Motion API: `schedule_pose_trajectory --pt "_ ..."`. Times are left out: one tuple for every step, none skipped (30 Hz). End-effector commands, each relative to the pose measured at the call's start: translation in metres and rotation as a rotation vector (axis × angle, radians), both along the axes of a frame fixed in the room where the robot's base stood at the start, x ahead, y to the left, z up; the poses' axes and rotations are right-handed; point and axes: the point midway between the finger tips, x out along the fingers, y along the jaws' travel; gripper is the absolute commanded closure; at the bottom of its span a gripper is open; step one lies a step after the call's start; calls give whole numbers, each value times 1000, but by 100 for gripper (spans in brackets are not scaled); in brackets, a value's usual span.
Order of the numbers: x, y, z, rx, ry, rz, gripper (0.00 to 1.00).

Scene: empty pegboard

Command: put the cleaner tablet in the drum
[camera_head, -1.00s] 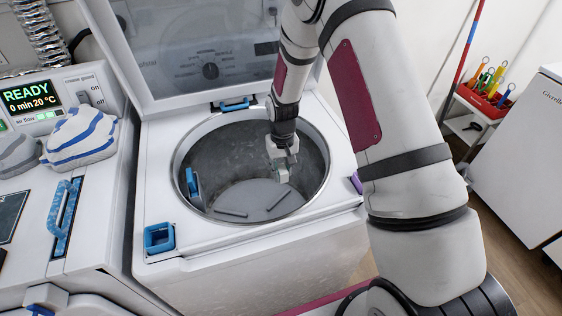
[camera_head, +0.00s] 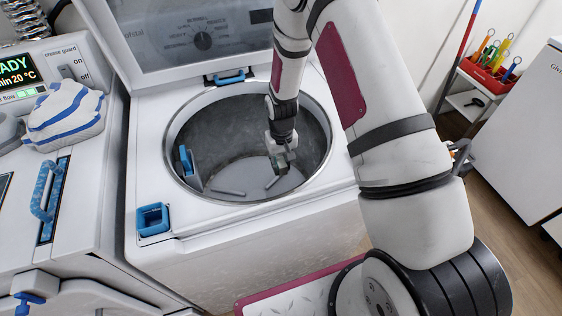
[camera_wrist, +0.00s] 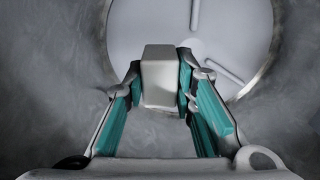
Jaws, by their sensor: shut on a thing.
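The drum (camera_head: 235,140) is a round grey metal tub in the top of a white washer with its lid raised. My gripper (camera_head: 281,160) reaches down through the drum's opening, towards its right side. In the wrist view my gripper (camera_wrist: 160,85) is shut on the cleaner tablet (camera_wrist: 160,78), a pale block held between the two teal-padded fingers. The drum's pale floor (camera_wrist: 235,30) with raised ribs lies beyond the tablet. The tablet is hard to make out in the head view.
A blue open box (camera_head: 153,219) sits on the washer's front left corner. A blue part (camera_head: 186,161) is on the drum's left inner wall. A striped cloth bundle (camera_head: 65,117) lies on the machine at left. A red tool rack (camera_head: 492,75) stands at the right.

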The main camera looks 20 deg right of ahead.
Motion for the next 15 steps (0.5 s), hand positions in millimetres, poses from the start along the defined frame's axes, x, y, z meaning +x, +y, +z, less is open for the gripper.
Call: schedule_pose_trajectory --pt "0 0 0 0 0 0 100" --pt "0 0 0 0 0 0 100" --pt "0 0 0 0 0 0 71" --pt "0 0 0 0 0 0 64" --pt "0 0 0 0 0 0 58" --pt "0 0 0 0 0 0 52" --pt "0 0 0 0 0 0 52" --pt "0 0 0 0 0 0 52" --pt "0 0 0 0 0 0 52" --pt "0 0 0 0 0 0 52" --pt "0 0 0 0 0 0 52" --pt "0 0 0 0 0 0 52" --pt "0 0 0 0 0 0 52" --pt "0 0 0 0 0 0 52" --pt "0 0 1 0 0 0 52"
